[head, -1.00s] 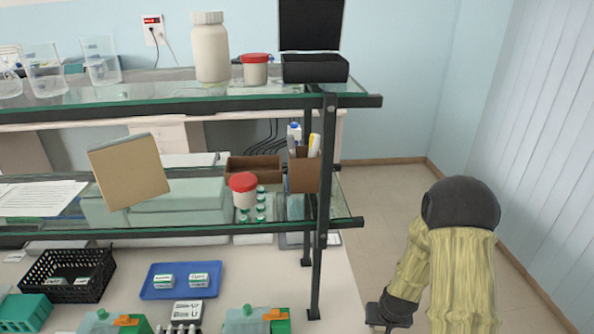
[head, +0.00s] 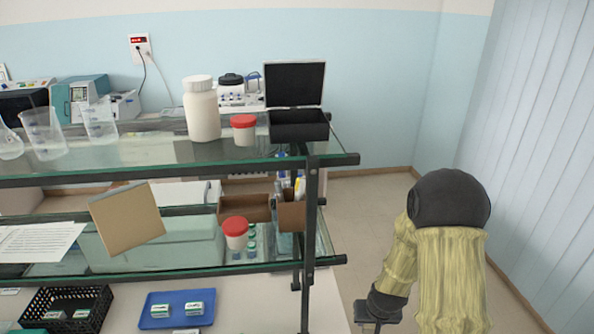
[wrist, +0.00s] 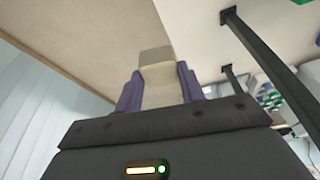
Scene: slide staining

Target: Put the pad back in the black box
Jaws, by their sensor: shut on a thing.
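The black box (head: 299,132) stands on the top glass shelf near its right end. Its lid (head: 295,84) is raised open at the back. The inside looks dark, and I cannot see its floor clearly. In the wrist view my gripper (wrist: 160,92) is shut on a pale beige pad (wrist: 161,72), which sits between the two purple fingers and sticks out past them. In the head view my gripper (head: 377,311) hangs low, right of the shelf unit and well below the box. The pad cannot be made out there.
A white bottle (head: 202,114) and a red-lidded jar (head: 243,131) stand left of the box. The shelf's dark post (head: 309,220) and rail ends lie between my arm and the shelves. A tan square panel (head: 127,219) is at the left. The floor at right is clear.

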